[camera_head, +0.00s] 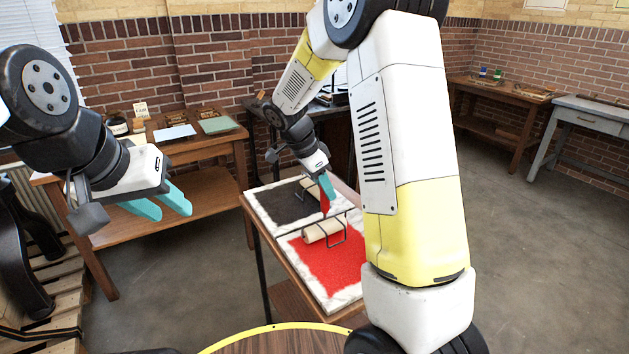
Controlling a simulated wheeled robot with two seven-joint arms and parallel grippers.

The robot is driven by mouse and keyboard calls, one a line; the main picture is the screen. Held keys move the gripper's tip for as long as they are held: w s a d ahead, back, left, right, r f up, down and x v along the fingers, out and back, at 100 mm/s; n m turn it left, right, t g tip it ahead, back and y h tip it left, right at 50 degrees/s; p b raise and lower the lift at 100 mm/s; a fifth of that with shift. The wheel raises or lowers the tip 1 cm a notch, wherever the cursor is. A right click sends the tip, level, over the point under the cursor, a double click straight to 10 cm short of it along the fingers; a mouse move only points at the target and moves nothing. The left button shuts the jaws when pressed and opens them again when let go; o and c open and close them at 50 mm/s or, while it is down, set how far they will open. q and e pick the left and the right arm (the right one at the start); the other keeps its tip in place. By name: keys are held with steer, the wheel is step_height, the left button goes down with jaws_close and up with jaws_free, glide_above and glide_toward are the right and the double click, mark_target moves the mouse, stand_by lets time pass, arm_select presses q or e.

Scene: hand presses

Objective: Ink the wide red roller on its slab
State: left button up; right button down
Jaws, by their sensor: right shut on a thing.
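The slab table holds a white slab with a red ink patch (335,262) at the near end and a black ink patch (285,205) at the far end. A wide cream roller (323,230) with a dark wire frame is at the far edge of the red patch. My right gripper (326,190) is above it, shut on its red handle (324,206). Whether the roller touches the ink is hard to tell. A second cream roller (309,185) is by the black patch, partly hidden behind my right gripper. My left gripper (158,207) is open and empty, in the air at the left.
A wooden table (195,195) at the back left holds blue and green sheets (218,125) and small items. A wooden bench (500,90) and a grey table (590,112) stand at the right. A round yellow-edged tabletop (285,343) is at the bottom. Open floor lies right.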

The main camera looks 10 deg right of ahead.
steer(key=shift+f, duration=0.35)
stand_by(0.6)
steer(key=shift+s, duration=0.1)
